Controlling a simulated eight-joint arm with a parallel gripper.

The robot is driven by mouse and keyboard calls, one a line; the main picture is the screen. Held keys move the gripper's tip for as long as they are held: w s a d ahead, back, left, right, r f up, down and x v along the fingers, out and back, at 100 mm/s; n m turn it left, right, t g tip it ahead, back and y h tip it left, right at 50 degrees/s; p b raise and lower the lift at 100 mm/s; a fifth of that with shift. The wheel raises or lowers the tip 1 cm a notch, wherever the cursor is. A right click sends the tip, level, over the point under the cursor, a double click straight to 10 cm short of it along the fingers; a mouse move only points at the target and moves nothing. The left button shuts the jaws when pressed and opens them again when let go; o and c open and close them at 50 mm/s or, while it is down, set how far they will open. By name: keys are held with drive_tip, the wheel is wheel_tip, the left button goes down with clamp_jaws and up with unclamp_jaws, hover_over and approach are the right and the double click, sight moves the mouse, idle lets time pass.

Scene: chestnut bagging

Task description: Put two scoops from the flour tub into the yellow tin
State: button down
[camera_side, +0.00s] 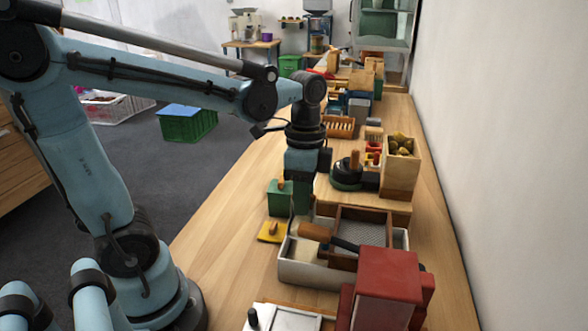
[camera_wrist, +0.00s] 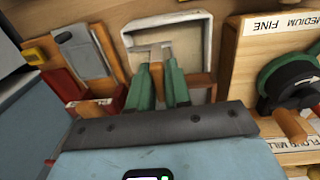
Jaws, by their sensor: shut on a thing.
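My gripper (camera_side: 300,208) points down over the near bench. It is shut on a scoop, whose wooden handle (camera_side: 316,230) shows just below the fingers. In the wrist view my two green fingers (camera_wrist: 160,85) stand close around a brown, pale-tipped piece that looks like this scoop. The pale flour tub (camera_side: 300,274) is beneath the handle, and its rim (camera_wrist: 207,40) also shows in the wrist view. I cannot tell whether the scoop touches its contents. A flat yellow thing (camera_side: 268,237) with a wooden knob is left of the tub; I cannot tell whether it is the yellow tin.
A red box (camera_side: 388,275) stands close at the tub's near right. A green box (camera_side: 279,202) stands left of my fingers. The flour mill (camera_wrist: 290,75) and a wooden bin (camera_side: 401,174) are further back. The wall bounds the right; the bench's left strip is mostly clear.

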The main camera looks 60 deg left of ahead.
drive_tip(key=shift+r, duration=0.1)
wheel_tip(320, 180, up, 5)
drive_tip(key=shift+r, duration=0.1)
drive_tip(key=w+a+m, duration=0.1)
drive_tip(key=w+a, duration=0.4)
drive_tip(key=a, duration=0.3)
drive_tip(key=w+a+m+t+y, duration=0.1)
drive_tip(key=w+a, duration=0.3)
drive_tip(key=a, duration=0.4)
drive_tip(key=w+a+m, duration=0.1)
drive_tip(key=w+a, duration=0.4)
drive_tip(key=a, duration=0.3)
drive_tip(key=shift+t, duration=0.3)
wheel_tip(320, 180, down, 5)
drive_tip(key=shift+d+f, duration=0.1)
drive_tip(key=shift+s+d+f+t+y, duration=0.2)
drive_tip(key=shift+s+d+t+y, duration=0.4)
drive_tip(key=shift+t, duration=0.65)
drive_tip(key=shift+s+d+f+t+y, duration=0.3)
drive_tip(key=shift+s+t+y, duration=0.5)
drive_tip(key=shift+s+t, duration=0.3)
drive_tip(key=shift+s+d+f+t+y, duration=0.15)
drive_tip(key=shift+s+d+t+y, duration=0.45)
drive_tip(key=shift+t, duration=0.75)
